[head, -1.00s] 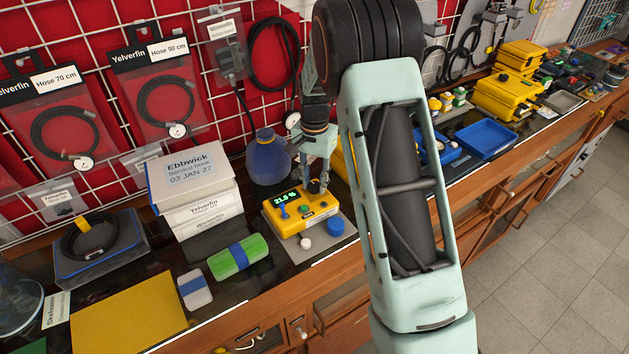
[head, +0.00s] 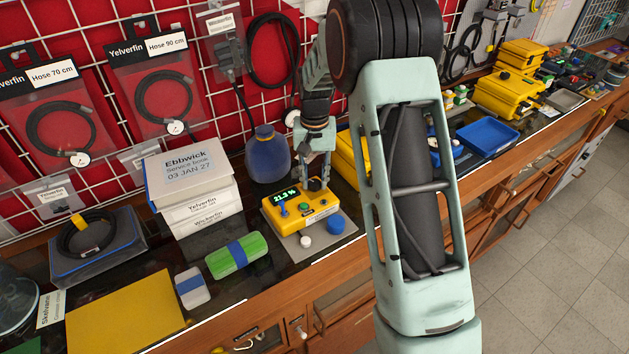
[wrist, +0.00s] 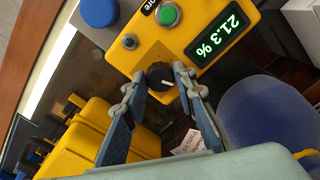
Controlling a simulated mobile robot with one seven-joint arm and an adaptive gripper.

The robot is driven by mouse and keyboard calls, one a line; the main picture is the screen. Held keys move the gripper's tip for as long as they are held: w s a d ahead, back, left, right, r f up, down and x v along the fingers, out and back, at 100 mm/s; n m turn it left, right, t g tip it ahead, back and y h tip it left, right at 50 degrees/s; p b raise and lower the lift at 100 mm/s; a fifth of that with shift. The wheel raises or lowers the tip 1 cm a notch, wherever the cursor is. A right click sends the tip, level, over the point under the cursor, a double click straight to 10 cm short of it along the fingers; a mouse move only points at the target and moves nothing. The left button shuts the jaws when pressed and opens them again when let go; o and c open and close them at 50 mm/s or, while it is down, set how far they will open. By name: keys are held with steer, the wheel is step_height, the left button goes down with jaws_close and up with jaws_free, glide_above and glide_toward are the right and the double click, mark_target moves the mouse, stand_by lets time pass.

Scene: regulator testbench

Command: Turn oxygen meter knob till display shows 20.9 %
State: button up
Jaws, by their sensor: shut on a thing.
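The yellow oxygen meter (head: 312,215) lies on a grey mat on the bench. Its lit green display (wrist: 218,34) reads 21.3 % in the wrist view. The black knob (wrist: 160,75) with a white pointer line is on the meter's edge nearest my gripper. My gripper (wrist: 160,80) has one finger on each side of the knob and is shut on it. In the head view my gripper (head: 317,184) reaches down to the meter's far right corner and mostly hides the knob.
A green button (wrist: 168,14) and a small grey button (wrist: 130,41) are on the meter. A blue cap (head: 336,225) and a white round piece (head: 306,241) lie in front. A blue flask (head: 268,155) stands behind. A yellow case (head: 349,158) is close on the right.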

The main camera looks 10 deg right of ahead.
mark_target(314, 182)
steer(key=n, duration=0.3)
steer(key=shift+n+b, duration=0.3)
steer(key=shift+b, duration=0.05)
steer(key=shift+n, duration=1.7)
steer(key=o, duration=1.2)
steer(key=shift+c, duration=0.2)
steer(key=shift+r, duration=0.1)
step_height(314, 182, up, 12)
